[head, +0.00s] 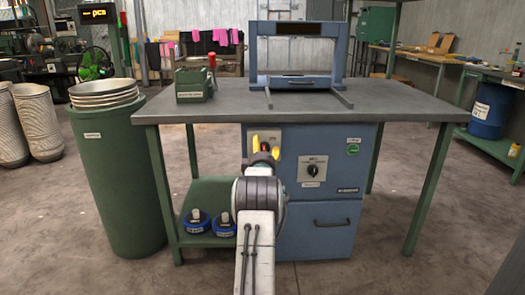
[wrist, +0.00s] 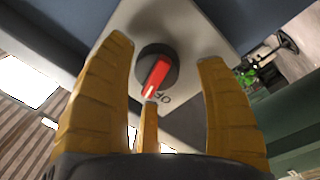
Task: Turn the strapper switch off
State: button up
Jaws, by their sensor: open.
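The strapper (head: 350,50) is a blue frame on the grey table, with a blue cabinet (head: 320,215) below. In the wrist view, a rotary switch with a red handle (wrist: 157,74) on a round black base sits on a pale plate. Dark lettering by it is turned and only partly readable. In the head view, a bit of the red handle (head: 265,147) shows between the yellow fingers. My gripper (head: 264,144) is open in front of the cabinet's upper left. In the wrist view, its fingers (wrist: 170,85) stand apart on either side of the handle; contact cannot be told.
A black dial (head: 312,170) and a green button (head: 352,149) are on the cabinet, right of my gripper. The table top (head: 390,100) overhangs above. Blue spools (head: 210,224) lie on the lower shelf. A tall green bin (head: 118,175) stands left. The front floor is clear.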

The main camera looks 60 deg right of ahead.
jog(key=shift+s+f, duration=0.1)
jog(key=shift+s, duration=0.05)
jog(key=shift+s+a, duration=0.1)
jog(key=shift+a, duration=0.1)
jog(key=v, duration=1.1)
jog(key=shift+a, duration=0.2)
jog(key=shift+s, duration=0.1)
